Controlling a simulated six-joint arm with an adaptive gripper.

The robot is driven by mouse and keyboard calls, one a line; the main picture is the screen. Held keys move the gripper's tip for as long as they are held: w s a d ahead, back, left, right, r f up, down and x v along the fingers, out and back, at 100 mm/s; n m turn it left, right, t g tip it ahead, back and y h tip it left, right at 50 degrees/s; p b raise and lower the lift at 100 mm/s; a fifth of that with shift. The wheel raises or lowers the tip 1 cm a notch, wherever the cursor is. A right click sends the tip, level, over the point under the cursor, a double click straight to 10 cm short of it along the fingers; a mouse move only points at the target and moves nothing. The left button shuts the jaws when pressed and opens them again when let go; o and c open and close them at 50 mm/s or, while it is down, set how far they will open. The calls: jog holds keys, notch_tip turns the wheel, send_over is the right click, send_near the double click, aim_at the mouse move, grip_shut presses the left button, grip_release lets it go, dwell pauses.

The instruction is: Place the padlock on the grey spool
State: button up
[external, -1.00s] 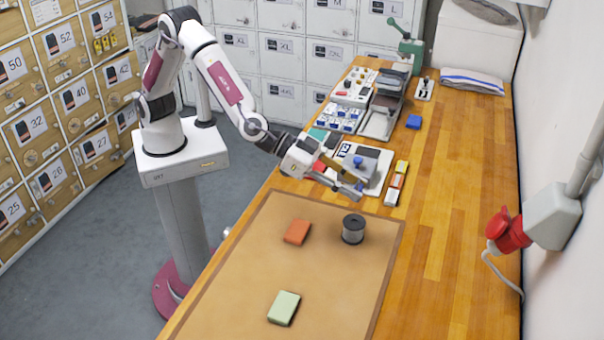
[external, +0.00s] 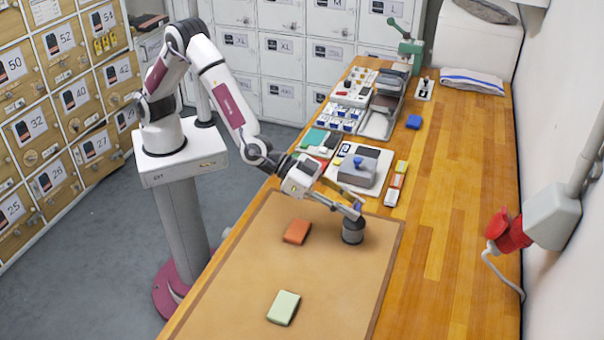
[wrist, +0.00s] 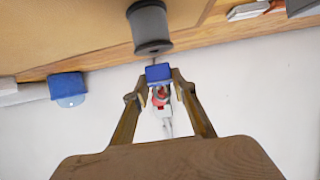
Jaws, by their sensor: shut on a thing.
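The grey spool (external: 353,233) stands upright on the tan mat; it also shows at the top of the wrist view (wrist: 149,27). My gripper (external: 355,212) is over the spool's top in the external view. In the wrist view my gripper (wrist: 160,80) is shut on the blue padlock (wrist: 158,72), held between the fingertips. The padlock also shows as a small blue patch in the external view (external: 358,205). In the wrist view it appears just below the spool. I cannot tell whether it touches the spool. The fingers partly hide it.
On the tan mat (external: 230,285) lie an orange block (external: 297,231) and a pale green block (external: 283,308). A grey tray (external: 375,183) and small coloured blocks (external: 397,182) are behind the spool. A red plug (external: 508,235) is on the right wall. The mat's front is mostly clear.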

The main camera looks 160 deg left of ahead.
jog(key=shift+f, duration=0.8)
jog(key=shift+f, duration=0.15)
jog(key=o, duration=1.2)
jog(key=shift+c, duration=0.2)
jog(key=shift+r, duration=0.2)
jog(key=shift+v, duration=0.85)
jog(key=v, duration=1)
jog(key=shift+d, duration=0.15)
jog(key=shift+s+f, duration=0.1)
